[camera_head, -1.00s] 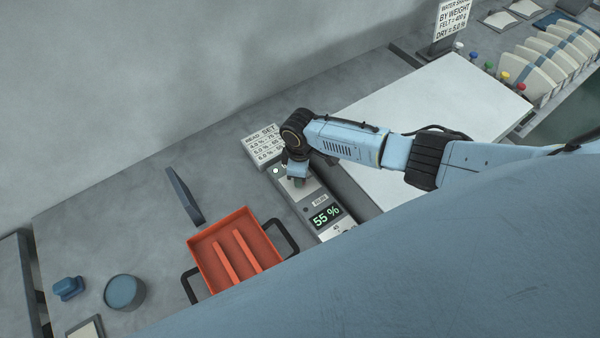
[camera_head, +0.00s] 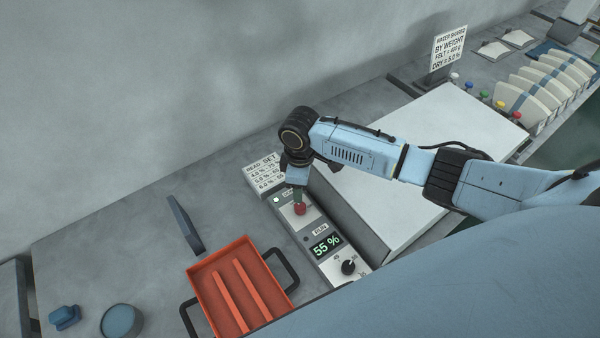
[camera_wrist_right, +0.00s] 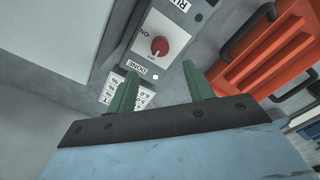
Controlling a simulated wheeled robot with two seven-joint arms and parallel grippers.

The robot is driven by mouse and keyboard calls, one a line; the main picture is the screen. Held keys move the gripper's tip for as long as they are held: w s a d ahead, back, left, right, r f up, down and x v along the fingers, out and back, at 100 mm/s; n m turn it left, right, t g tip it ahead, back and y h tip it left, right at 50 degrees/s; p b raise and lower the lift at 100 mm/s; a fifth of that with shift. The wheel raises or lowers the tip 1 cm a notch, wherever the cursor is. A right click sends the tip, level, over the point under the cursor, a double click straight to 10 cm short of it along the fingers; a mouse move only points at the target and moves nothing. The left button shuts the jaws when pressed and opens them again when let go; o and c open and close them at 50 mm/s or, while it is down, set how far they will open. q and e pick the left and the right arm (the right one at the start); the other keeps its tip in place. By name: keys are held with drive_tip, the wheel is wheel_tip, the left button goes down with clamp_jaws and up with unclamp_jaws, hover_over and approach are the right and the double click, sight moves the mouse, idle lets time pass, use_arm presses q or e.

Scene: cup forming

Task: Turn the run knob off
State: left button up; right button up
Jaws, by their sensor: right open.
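The run knob (camera_head: 299,208) is a small red knob on a pale plate of the grey control box, beside a RUN label. In the right wrist view the red knob (camera_wrist_right: 159,46) shows whole, with a small pale mark on its face. ON and smaller lettering are printed around it; I cannot tell its setting for sure. My right gripper (camera_head: 298,192) is over the knob's far side in the head view. In the wrist view its green fingers (camera_wrist_right: 161,88) are open and empty, with the knob beyond their tips, not gripped. My left gripper is not in view.
The box also has a 55 % display (camera_head: 326,246), a black knob (camera_head: 348,267) and a white lamp (camera_head: 276,199). An orange tray (camera_head: 240,287) with black handles stands close by on the left. A large white block (camera_head: 425,150) borders the box on the right.

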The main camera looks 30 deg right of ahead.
wheel_tip(320, 180, up, 4)
drive_tip(key=shift+f, duration=0.1)
idle(0.5)
